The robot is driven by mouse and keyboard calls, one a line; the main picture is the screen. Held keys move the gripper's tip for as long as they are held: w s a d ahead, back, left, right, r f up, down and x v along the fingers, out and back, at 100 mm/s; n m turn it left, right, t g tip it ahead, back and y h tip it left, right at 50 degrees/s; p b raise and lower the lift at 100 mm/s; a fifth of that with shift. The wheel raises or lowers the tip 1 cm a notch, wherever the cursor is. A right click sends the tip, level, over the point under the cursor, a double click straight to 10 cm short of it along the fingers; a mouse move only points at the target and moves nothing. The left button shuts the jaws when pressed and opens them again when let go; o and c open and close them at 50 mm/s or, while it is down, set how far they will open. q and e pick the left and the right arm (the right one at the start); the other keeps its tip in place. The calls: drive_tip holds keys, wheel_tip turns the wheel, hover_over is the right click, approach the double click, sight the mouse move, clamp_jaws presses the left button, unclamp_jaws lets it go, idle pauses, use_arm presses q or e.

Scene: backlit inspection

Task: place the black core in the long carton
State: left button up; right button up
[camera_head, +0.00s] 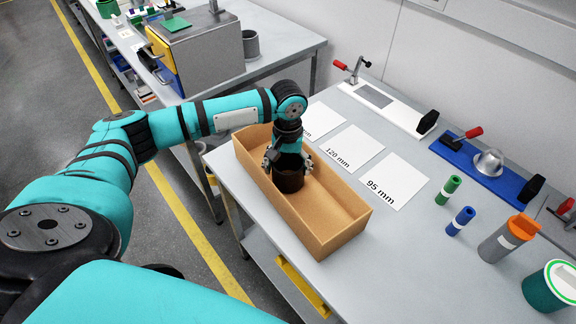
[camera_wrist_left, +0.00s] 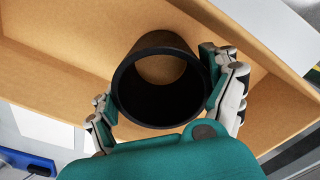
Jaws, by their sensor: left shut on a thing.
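The black core (camera_head: 289,181) is a short dark tube. My left gripper (camera_head: 288,164) is shut on it, one finger on each side, and holds it upright within the long carton's outline. The long carton (camera_head: 340,236) is an open brown box on the grey table. In the left wrist view the core (camera_wrist_left: 128,98) is a hollow ring between the fingers of my left gripper (camera_wrist_left: 165,92). Carton cardboard (camera_wrist_left: 60,50) shows around it and through its bore. I cannot tell whether the core touches the carton floor. My right gripper is not in view.
White sheets marked 120 mm (camera_head: 352,148) and 95 mm (camera_head: 394,181) lie behind the carton. A green tube (camera_head: 448,190), a blue tube (camera_head: 461,221) and a grey cylinder with an orange top (camera_head: 508,238) stand at right. Clamp fixtures (camera_head: 480,165) line the back.

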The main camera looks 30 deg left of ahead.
use_arm(q)
drive_tip(key=shift+f, duration=0.15)
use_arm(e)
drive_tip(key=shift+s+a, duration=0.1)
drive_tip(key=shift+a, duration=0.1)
use_arm(q)
drive_tip(key=o, duration=1.1)
drive_tip(key=shift+f, duration=0.1)
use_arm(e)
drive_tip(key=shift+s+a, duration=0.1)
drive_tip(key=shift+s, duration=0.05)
use_arm(q)
wheel_tip(320, 180, up, 12)
drive_tip(key=b, duration=0.1)
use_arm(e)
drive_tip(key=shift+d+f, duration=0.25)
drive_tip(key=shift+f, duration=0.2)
